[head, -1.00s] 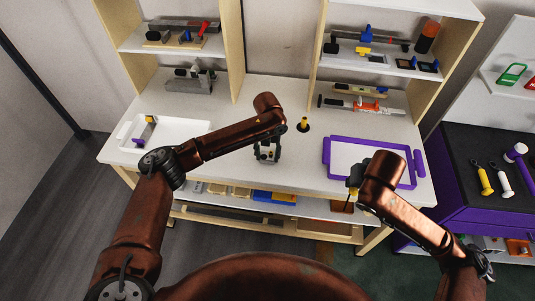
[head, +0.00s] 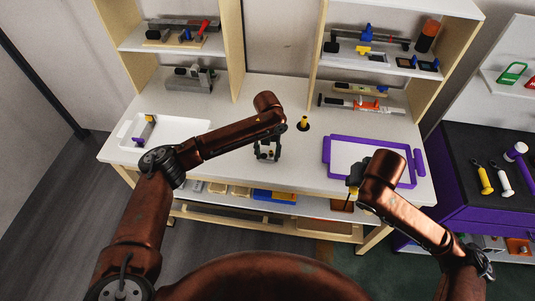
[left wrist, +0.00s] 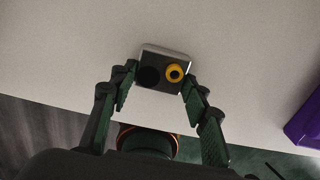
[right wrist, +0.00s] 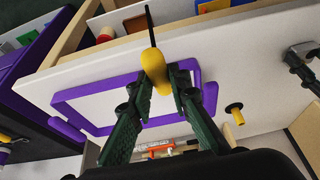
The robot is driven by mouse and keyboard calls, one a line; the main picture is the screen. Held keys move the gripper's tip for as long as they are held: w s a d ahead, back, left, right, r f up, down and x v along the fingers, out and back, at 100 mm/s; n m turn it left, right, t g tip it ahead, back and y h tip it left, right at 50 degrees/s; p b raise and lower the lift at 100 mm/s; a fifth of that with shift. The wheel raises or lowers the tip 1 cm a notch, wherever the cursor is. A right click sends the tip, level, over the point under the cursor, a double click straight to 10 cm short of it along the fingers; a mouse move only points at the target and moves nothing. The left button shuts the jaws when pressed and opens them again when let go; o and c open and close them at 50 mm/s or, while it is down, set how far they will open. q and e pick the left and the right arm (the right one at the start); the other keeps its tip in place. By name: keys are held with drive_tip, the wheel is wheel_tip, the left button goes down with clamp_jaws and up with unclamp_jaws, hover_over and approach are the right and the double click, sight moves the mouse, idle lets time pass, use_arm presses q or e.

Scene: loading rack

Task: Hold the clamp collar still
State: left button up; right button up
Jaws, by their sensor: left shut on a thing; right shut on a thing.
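A small grey block, which looks like the clamp collar (left wrist: 161,69), shows in the left wrist view with a dark round hole and a yellow ring on its face. My left gripper (head: 267,153) has its fingers on both sides of the block, low over the front of the white bench; it also shows in the left wrist view (left wrist: 160,72). My right gripper (right wrist: 161,75) is shut on a yellow-handled tool (right wrist: 154,62) with a thin black shaft. In the head view the right gripper (head: 354,181) is at the bench's right front, the shaft pointing down.
A yellow peg on a dark round base (head: 303,124) stands behind the left gripper. A purple frame (head: 327,158) lies on the bench near the right gripper. A white tray (head: 193,125) is at the left. Shelves with tools (head: 390,65) stand behind. The bench centre is mostly clear.

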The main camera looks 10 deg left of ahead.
sight(267, 156)
clamp_jaws()
wheel_tip(267, 156, up, 12)
idle(1.6)
use_arm(q)
drive_tip(key=o, duration=1.4)
wheel_tip(267, 156, up, 12)
